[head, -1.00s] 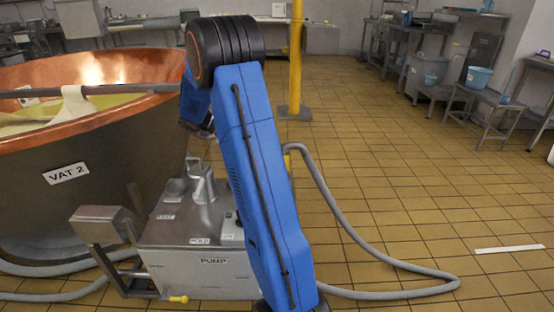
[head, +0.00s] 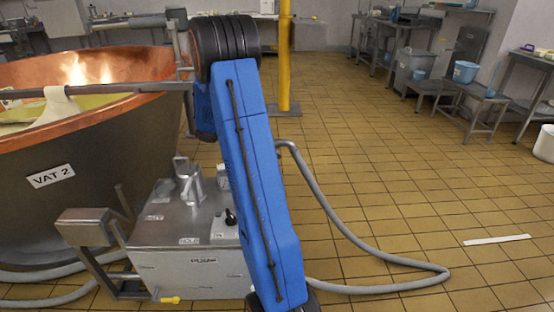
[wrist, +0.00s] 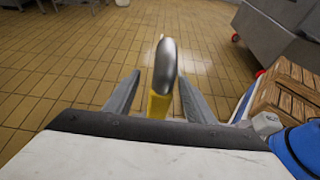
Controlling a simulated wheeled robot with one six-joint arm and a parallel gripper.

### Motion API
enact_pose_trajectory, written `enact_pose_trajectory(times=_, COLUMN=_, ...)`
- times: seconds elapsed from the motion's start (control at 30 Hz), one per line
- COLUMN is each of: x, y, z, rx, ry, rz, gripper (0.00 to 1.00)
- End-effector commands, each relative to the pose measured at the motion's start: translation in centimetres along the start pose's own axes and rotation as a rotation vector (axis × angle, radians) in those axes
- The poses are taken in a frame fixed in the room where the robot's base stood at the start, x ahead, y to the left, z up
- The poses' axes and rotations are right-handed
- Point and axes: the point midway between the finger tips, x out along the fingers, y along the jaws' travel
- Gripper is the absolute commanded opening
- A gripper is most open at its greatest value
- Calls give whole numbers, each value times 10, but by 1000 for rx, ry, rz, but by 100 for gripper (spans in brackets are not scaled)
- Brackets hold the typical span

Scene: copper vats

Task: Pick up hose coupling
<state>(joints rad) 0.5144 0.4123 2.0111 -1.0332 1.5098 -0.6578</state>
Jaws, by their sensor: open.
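In the wrist view a yellow piece (wrist: 159,105), apparently the hose coupling, shows between the two fingers of my gripper (wrist: 158,97). A rounded grey part (wrist: 165,64), probably the bend of the hose, rises above it. My gripper is open around it; I cannot tell whether either finger touches it. In the head view my blue arm hides the gripper and the coupling. The grey hose (head: 325,200) arches out from behind the arm and loops across the floor on the right.
The metal pump unit (head: 190,270) stands left of my arm, beside the copper vat (head: 80,130) labelled VAT 2. A yellow post (head: 284,55) rises behind. A wooden crate (wrist: 287,95) is at the right in the wrist view. Tiled floor on the right is mostly open.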

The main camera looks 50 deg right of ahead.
Motion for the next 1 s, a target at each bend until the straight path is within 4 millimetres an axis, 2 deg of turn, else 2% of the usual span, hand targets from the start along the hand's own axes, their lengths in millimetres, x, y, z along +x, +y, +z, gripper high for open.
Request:
enact_pose_trajectory(times=0.27, x=14, y=-1, z=0, rx=-1, ry=0, rz=-1, gripper=50)
enact_pose_trajectory(times=0.6, x=55, y=-4, z=-1, rx=-1, ry=1, rz=-1, gripper=50)
enact_pose_trajectory(times=0.87, x=59, y=-3, z=-1, rx=0, ry=0, rz=1, gripper=50)
enact_pose_trajectory(times=1.0, x=59, y=-3, z=-1, rx=0, ry=0, rz=1, gripper=19)
